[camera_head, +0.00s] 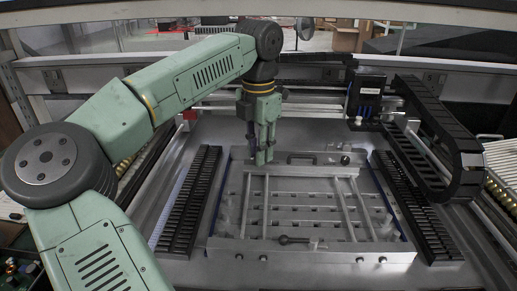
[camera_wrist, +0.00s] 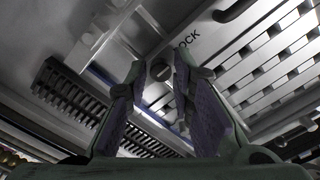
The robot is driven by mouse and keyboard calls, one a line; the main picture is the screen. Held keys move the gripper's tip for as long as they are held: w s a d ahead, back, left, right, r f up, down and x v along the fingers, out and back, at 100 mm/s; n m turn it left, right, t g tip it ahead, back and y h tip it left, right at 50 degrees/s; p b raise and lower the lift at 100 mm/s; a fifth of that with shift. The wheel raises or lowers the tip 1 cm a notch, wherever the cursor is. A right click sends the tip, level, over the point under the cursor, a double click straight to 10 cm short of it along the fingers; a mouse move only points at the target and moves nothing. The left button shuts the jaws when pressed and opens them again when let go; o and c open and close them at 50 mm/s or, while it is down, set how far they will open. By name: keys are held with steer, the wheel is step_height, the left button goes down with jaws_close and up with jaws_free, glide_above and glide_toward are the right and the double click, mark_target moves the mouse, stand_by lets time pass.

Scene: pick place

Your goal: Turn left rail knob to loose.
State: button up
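A small dark round knob (camera_wrist: 158,68) with a slot shows between my fingertips in the wrist view. It sits on a grey metal plate beside partly cut-off lettering that reads "OCK". I cannot tell for certain that it is the left rail knob. My gripper (camera_wrist: 158,82) is open, with one finger on each side of the knob and a gap between them. Whether the fingers touch it is unclear. In the head view my gripper (camera_head: 260,158) points down at the back left of the metal frame (camera_head: 225,243), hiding whatever is beneath it.
Black slotted racks stand left (camera_head: 190,200) and right (camera_head: 418,210) of the frame. A dark handle (camera_head: 300,157) is just right of my gripper; another handle (camera_head: 290,240) is at the front. A black cable chain (camera_head: 440,130) stands at right.

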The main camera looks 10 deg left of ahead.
steer(key=shift+o, duration=1.3)
steer(key=shift+r, duration=0.1)
step_height(320, 180, up, 12)
